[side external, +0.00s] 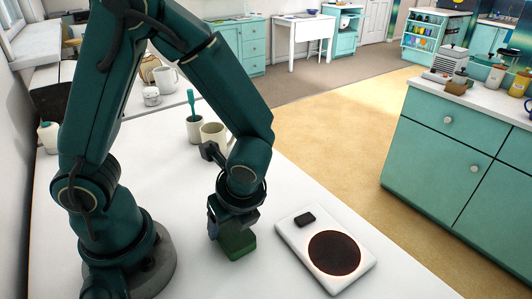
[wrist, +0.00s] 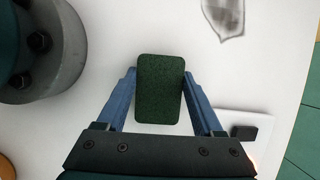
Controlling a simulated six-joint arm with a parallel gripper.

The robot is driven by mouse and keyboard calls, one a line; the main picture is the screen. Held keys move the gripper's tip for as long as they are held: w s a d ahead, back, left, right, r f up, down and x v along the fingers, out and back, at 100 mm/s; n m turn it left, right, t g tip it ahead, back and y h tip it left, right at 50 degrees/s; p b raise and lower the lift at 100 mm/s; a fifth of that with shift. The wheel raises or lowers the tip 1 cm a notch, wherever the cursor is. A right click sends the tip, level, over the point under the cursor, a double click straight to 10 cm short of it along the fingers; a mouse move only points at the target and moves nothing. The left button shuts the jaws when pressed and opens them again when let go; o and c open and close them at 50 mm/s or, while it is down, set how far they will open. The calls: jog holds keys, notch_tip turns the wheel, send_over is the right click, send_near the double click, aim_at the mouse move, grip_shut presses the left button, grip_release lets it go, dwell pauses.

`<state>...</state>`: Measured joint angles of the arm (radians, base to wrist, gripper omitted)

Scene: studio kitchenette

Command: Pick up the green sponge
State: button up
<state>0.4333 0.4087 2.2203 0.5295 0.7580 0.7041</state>
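The green sponge (side external: 238,246) is a dark green block on the white counter, directly below my gripper in the side external view. In the wrist view the sponge (wrist: 160,88) lies upright in the picture between the two blue fingers of my gripper (wrist: 160,72). One finger is along each long side, with the tips very close to the sponge's edges. I cannot tell whether the fingers press on it. In the side external view my gripper (side external: 230,222) points down, and its fingers are partly hidden.
A white plate-like device (side external: 296,240) with a dark round disc lies just right of the sponge. The counter's right edge is close by.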

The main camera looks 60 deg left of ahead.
aim_at(231, 226)
jog(key=c, duration=0.5)
jog(key=shift+r, duration=0.15)
jog(key=shift+r, duration=0.5)
notch_tip(231, 226, up, 3)
jog(key=shift+w, duration=0.1)
jog(key=s+a+r, duration=0.4)
jog(key=a+r, duration=0.2)
jog(key=a, duration=0.5)
jog(key=shift+r, duration=0.35)
